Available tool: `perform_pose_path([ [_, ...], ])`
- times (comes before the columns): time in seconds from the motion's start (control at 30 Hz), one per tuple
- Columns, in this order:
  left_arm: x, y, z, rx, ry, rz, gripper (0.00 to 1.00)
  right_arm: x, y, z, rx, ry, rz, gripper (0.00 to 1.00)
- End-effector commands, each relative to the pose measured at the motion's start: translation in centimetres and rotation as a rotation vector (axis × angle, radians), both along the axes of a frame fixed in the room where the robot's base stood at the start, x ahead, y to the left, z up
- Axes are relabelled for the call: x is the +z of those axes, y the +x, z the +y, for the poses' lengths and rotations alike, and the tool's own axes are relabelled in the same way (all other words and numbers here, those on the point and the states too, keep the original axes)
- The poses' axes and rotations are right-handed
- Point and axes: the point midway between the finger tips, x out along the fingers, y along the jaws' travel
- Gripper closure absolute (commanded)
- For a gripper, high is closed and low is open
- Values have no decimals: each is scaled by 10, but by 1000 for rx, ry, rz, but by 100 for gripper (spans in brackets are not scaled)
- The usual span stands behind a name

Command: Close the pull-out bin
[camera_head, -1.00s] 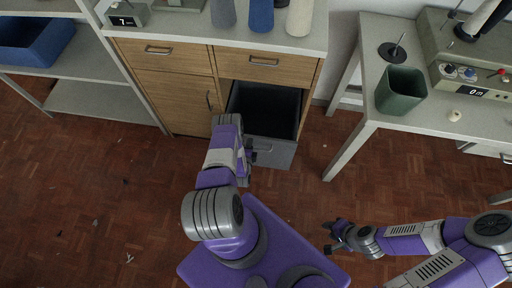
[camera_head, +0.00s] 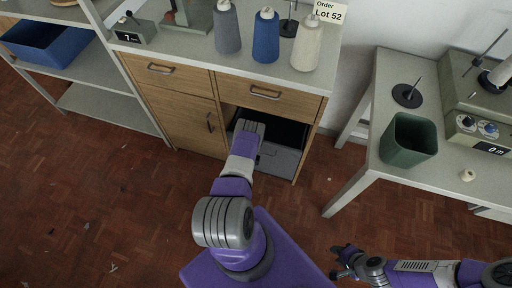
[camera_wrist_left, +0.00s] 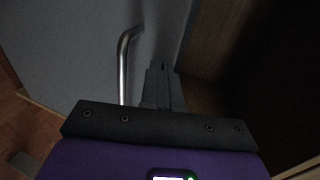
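The pull-out bin (camera_head: 283,160) is a grey box with a dark inside, partly out of the right lower bay of the wooden cabinet. My left arm reaches over its front from below, hiding part of it. In the left wrist view the bin's grey front panel (camera_wrist_left: 75,50) fills the left, with a metal bar handle (camera_wrist_left: 124,70). My left gripper (camera_wrist_left: 161,75) has its fingers together, beside the handle and not around it, close to the panel's edge; contact cannot be told. My right gripper (camera_head: 338,262) is open and empty, low over the floor at right.
The cabinet (camera_head: 170,105) has drawers and a door, with several thread cones, including a blue one (camera_head: 265,36), on top. A table with a green bin (camera_head: 408,140) stands at right. A shelf with a blue crate (camera_head: 45,45) is at left. The brown floor in front is open.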

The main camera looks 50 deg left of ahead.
Motion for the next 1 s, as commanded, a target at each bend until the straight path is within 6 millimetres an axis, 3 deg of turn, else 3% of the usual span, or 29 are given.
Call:
perform_pose_path([
  [0.27,5,7,6,2,13,-14,100,0,0,0,0,0,0,64],
  [0.47,6,-1,-4,-2,11,-11,100,6,0,0,0,0,0,64],
  [0.63,6,-21,-28,-12,3,-2,100,19,0,0,0,0,0,64],
  [1.0,28,-87,-66,-10,1,1,100,45,0,0,0,0,-1,64],
])
